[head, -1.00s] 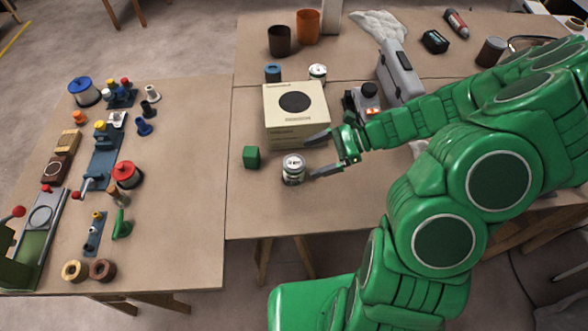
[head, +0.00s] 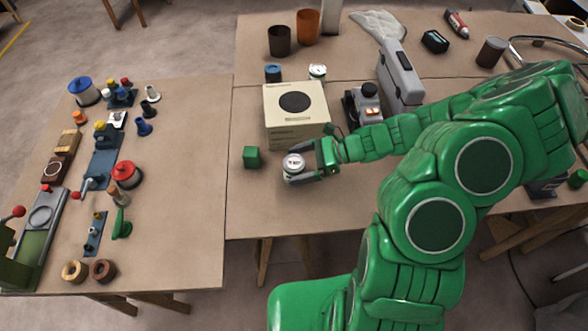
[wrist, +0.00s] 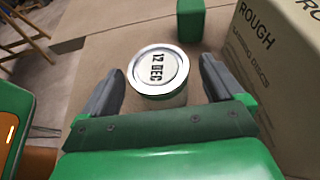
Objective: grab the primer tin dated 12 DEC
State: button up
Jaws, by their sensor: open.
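The primer tin (head: 293,163) is a small silver-rimmed tin with a white lid, upright on the table. In the wrist view the lid of the tin (wrist: 158,69) reads 12 DEC. My gripper (head: 307,171) is open, with its fingers reaching around the tin from the right in the head view. In the wrist view my gripper (wrist: 163,82) has one finger on each side of the tin, with visible gaps at the lid. The far part of the tin's body is hidden.
A cream box (head: 296,132), marked ROUGH in the wrist view (wrist: 285,70), stands close behind the tin. A green block (head: 251,157) is left of it. Another tin (head: 317,72) and a blue cup-like item (head: 272,73) stand behind the box. The table front is clear.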

aim_at(294, 163)
jog(key=shift+x, duration=0.8)
jog(key=shift+c, duration=0.3)
jog(key=c, duration=1.2)
jog(key=shift+r, duration=0.15)
jog(key=shift+r, duration=4.85)
